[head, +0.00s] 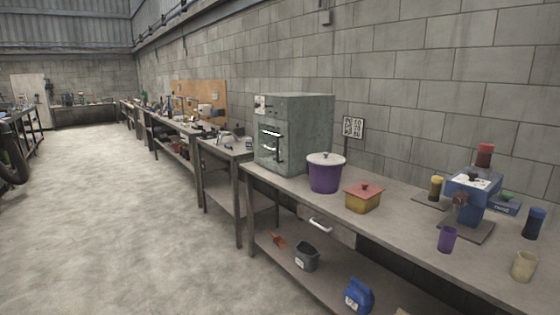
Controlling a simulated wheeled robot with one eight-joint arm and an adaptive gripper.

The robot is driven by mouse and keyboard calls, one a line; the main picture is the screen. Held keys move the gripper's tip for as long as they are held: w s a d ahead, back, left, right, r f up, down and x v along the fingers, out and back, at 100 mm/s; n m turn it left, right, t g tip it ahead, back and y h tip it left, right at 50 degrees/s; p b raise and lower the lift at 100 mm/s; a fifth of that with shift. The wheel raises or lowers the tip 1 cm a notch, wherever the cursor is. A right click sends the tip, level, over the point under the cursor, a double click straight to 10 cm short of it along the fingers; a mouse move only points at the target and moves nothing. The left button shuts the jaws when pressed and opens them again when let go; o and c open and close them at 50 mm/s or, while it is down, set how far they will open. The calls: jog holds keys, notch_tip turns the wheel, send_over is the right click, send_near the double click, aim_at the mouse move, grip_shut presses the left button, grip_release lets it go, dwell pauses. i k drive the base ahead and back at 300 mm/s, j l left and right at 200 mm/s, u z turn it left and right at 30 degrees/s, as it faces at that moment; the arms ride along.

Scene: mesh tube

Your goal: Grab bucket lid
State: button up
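A purple bucket (325,178) stands upright on the workbench, left of the yellow box. Its white lid (326,159) sits on top of it, with a small dark knob in the middle. The bucket stands close to the grey cabinet, on the cabinet's right side in the picture. My gripper does not show in the head view.
The workbench (402,200) also holds the grey metal cabinet (306,132), a yellow box with a red lid (363,198), a blue machine (468,197) and several cups. A lower shelf carries a dark bin (307,256) and a blue bag (359,296). Open floor (130,220) lies left.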

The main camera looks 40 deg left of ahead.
aim_at(322, 159)
jog(key=u, duration=1.1)
jog(key=i+j+z, duration=0.1)
jog(key=i+j, duration=0.2)
jog(key=i, duration=0.05)
